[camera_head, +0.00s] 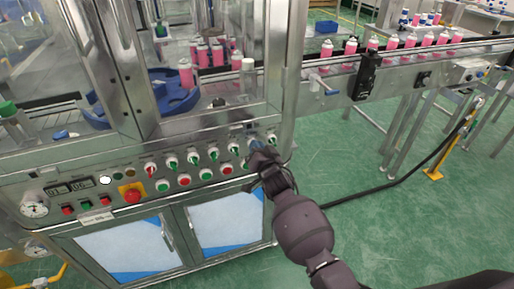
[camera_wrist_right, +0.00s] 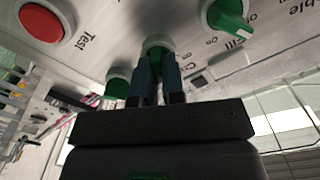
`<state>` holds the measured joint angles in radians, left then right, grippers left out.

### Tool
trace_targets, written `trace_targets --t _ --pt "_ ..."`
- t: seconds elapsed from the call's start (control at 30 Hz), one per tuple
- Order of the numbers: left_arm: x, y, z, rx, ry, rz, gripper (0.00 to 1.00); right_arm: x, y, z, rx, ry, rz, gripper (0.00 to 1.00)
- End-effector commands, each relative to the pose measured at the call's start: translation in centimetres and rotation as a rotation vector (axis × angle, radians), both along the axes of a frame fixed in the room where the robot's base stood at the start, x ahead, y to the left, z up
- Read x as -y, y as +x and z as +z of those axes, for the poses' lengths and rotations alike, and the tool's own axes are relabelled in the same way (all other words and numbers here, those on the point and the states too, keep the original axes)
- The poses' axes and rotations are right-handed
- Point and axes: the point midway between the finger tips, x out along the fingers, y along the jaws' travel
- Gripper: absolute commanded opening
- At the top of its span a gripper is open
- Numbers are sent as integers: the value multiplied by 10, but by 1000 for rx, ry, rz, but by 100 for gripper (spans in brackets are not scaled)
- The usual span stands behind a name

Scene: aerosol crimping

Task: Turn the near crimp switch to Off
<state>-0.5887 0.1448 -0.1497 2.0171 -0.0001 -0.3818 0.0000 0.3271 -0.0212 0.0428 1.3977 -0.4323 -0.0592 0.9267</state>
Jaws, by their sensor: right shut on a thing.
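My right gripper (camera_head: 260,158) reaches the control panel near its right end. In the right wrist view my gripper (camera_wrist_right: 158,60) is shut on a green switch knob (camera_wrist_right: 155,42) with a pale collar, a finger on each side. The fingers cover most of this knob, so its pointing direction cannot be told. In the head view my gripper hides the knob. My left gripper is not in view.
A green switch marked Fill (camera_wrist_right: 228,18) and a red Test button (camera_wrist_right: 46,20) are close by. The panel (camera_head: 130,172) carries several more switches and buttons, with a red emergency stop (camera_head: 132,194). A conveyor with pink cans (camera_head: 372,43) runs right. Green floor (camera_head: 340,160) is open.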

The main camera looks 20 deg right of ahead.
Motion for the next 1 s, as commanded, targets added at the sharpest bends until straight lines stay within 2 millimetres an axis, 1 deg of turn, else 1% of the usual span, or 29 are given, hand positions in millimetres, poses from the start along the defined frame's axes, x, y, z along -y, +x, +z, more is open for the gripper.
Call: trace_targets --t 0.17,0.37,1.0 --pt "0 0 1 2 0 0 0 0 0 0 1 -41 0 0" --pt "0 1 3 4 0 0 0 -1 0 1 6 -155 0 0" --pt "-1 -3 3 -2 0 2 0 -5 0 1 25 -739 -1 0"
